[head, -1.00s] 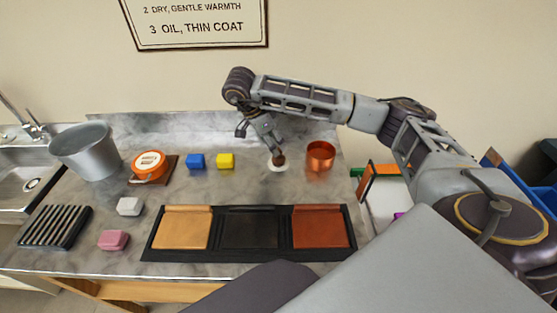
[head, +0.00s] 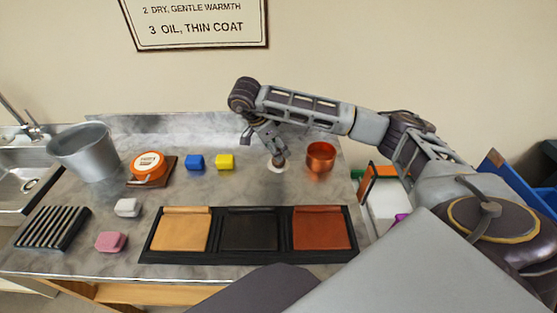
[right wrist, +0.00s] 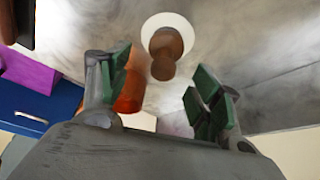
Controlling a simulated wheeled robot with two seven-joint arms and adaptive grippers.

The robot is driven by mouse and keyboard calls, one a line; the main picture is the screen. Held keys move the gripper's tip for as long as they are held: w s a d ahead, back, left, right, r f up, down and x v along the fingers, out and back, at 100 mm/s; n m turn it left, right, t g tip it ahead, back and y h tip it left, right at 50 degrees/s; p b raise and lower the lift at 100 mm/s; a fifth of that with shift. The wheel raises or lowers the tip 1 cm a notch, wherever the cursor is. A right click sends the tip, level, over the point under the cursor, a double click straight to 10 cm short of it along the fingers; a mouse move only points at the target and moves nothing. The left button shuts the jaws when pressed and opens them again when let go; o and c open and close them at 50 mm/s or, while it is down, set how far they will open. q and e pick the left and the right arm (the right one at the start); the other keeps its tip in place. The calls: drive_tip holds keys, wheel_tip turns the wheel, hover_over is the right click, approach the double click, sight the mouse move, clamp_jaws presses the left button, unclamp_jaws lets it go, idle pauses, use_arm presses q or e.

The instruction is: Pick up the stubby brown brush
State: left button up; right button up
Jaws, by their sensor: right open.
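I see no contact with the brush. My left gripper is not in view.
A copper pot (head: 320,158) stands close right of the brush. A black tray with tan, dark and rust panels (head: 248,230) lies in front.

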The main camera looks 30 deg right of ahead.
drive_tip(key=shift+f, duration=0.35)
drive_tip(key=shift+w+d+f, duration=0.1)
drive_tip(key=shift+d+f, duration=0.05)
drive_tip(key=shift+f, duration=0.45)
drive_tip(key=shift+x, duration=0.9)
drive_tip(key=shift+w+d+f, duration=0.1)
drive_tip(key=shift+d+f, duration=0.05)
drive_tip(key=shift+f, duration=0.5)
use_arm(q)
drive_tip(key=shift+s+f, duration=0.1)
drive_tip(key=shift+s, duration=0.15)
